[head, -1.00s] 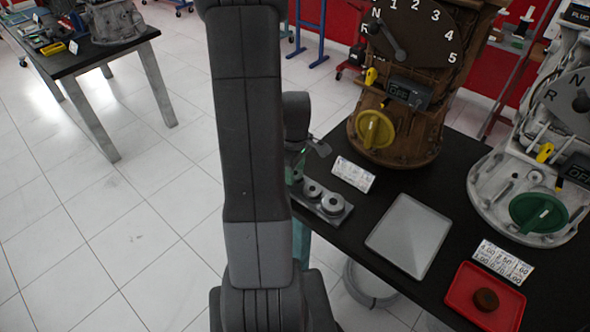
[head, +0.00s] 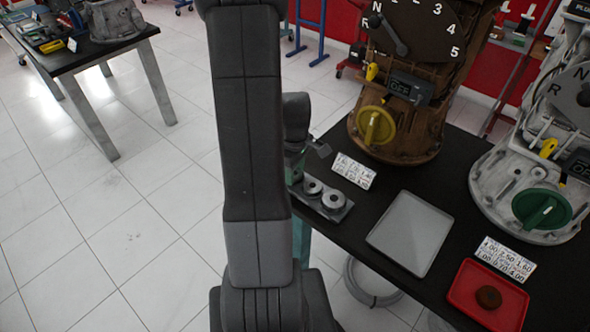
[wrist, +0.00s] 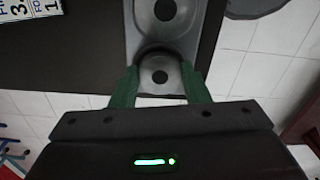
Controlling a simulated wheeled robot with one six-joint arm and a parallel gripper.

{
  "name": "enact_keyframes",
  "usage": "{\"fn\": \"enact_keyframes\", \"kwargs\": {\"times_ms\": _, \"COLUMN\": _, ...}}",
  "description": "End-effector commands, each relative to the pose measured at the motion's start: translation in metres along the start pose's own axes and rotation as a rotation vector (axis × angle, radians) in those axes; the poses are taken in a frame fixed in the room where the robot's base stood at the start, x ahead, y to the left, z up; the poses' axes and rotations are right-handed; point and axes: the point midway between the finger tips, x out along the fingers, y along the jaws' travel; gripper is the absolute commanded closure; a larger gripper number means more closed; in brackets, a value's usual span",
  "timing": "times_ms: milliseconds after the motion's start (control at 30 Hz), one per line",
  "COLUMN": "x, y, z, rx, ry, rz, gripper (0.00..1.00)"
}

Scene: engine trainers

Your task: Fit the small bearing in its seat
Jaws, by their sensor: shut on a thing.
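A larger ring (wrist: 165,11) is farther along the plate. In the head view, the plate (head: 326,213) lies at the table's left edge with two round rings showing. My arm hides the bearing and fingertips there.
On the black table (head: 385,190) are a white number card (head: 353,171), a grey tray (head: 409,234) and a red tray (head: 462,288) holding a brown round piece (head: 488,297). A brown engine trainer (head: 405,120) and a grey one (head: 520,180) stand behind.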

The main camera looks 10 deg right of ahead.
Motion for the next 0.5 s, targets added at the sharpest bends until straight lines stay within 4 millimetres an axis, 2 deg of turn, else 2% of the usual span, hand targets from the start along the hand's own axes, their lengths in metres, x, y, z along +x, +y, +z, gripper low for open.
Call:
{"fn": "enact_keyframes", "kwargs": {"times_ms": 367, "x": 0.0024, "y": -0.0002, "z": 0.0001, "rx": 0.000, "ry": 0.000, "rz": -0.001, "gripper": 0.85}}
{"fn": "enact_keyframes", "kwargs": {"times_ms": 400, "x": 0.0024, "y": -0.0003, "z": 0.0002, "rx": 0.000, "ry": 0.000, "rz": -0.001, "gripper": 0.50}}
{"fn": "enact_keyframes", "kwargs": {"times_ms": 500, "x": 0.0027, "y": -0.0006, "z": 0.0003, "rx": 0.000, "ry": -0.001, "rz": -0.002, "gripper": 0.33}}
